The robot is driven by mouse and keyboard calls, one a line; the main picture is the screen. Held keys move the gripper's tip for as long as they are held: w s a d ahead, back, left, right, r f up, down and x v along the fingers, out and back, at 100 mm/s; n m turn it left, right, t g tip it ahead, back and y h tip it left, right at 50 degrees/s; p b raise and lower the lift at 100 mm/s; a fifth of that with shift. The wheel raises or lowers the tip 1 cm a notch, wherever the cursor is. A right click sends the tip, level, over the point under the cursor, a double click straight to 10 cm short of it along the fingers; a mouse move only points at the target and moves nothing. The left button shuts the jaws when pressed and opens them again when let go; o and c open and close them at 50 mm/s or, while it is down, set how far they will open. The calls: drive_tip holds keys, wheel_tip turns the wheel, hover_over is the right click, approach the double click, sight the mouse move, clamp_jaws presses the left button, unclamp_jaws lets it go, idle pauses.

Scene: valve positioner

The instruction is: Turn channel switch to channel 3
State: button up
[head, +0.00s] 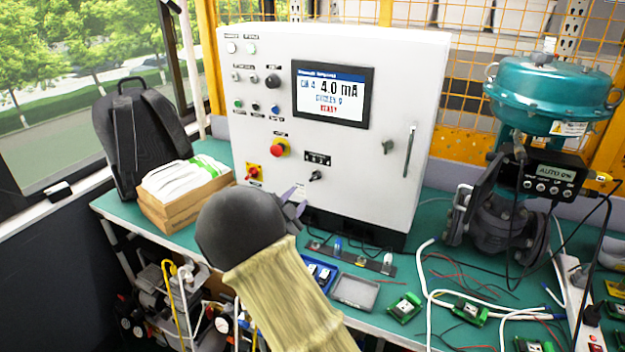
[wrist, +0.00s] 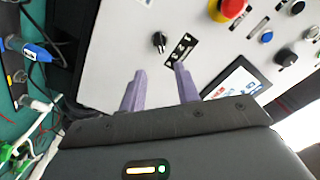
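The channel switch is a small black rotary knob (head: 316,175) on the white control cabinet (head: 400,75), just below a black plate with small white marks (head: 317,158). In the wrist view the knob (wrist: 158,41) stands ahead of my fingertips, with the marked plate (wrist: 181,48) beside it. The knob's exact pointing direction is too small to tell. My gripper (head: 297,201) has its two purple fingers apart and empty; in the wrist view the gap (wrist: 160,70) lies roughly in line with the knob, not touching it. The cabinet screen (head: 332,94) appears to read channel 4, 4.0 mA.
A red emergency button (head: 279,148) and a red-yellow switch (head: 254,172) sit left of the knob. A door handle (head: 409,150) protrudes at right. A box (head: 180,205), backpack (head: 138,135) and teal valve actuator (head: 550,90) stand around the cabinet. Cables and small boards cover the bench.

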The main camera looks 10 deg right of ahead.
sight(315, 178)
drive_tip(key=p+x, duration=0.1)
drive_tip(key=x, duration=0.9)
drive_tip(key=shift+w+d, duration=0.2)
drive_tip(key=shift+w, duration=0.05)
clamp_jaws()
